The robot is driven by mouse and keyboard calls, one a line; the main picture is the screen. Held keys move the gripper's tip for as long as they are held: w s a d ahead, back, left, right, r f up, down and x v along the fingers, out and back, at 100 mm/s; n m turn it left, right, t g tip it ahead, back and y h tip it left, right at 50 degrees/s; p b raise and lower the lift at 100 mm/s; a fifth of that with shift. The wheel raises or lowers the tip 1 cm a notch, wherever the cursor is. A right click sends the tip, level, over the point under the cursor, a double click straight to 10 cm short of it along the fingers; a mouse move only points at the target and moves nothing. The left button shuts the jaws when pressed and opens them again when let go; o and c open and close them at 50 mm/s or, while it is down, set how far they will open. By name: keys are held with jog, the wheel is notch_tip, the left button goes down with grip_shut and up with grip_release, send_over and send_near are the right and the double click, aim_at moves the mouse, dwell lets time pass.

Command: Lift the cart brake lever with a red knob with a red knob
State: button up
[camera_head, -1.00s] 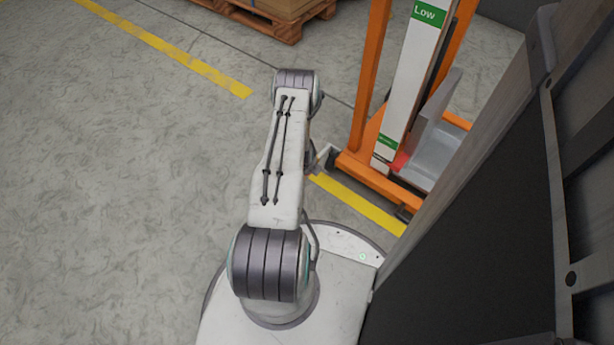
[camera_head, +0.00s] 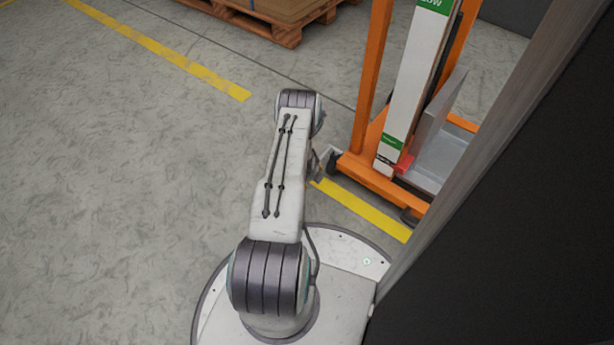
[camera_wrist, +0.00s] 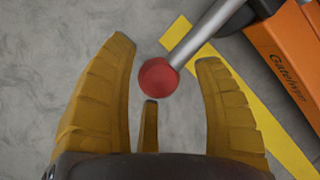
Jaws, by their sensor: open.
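The red knob (camera_wrist: 158,77) of the brake lever shows in the wrist view, at the end of a grey metal rod (camera_wrist: 201,36) that runs up to the orange cart (camera_wrist: 291,50). My gripper (camera_wrist: 165,50) is open, with one yellow finger on each side of the knob. The knob lies between the fingertips, apart from both fingers as far as I can see. In the head view the orange cart (camera_head: 372,175) stands right of my arm. My gripper and the knob are mostly hidden behind my arm there.
A dark panel with a grey edge (camera_head: 520,200) stands close on the right. A wooden pallet (camera_head: 262,22) lies at the back. The floor on the left is clear.

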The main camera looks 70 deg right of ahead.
jog(key=shift+f, duration=0.15)
jog(key=shift+c, duration=0.2)
jog(key=c, duration=1.2)
jog(key=shift+o, duration=0.2)
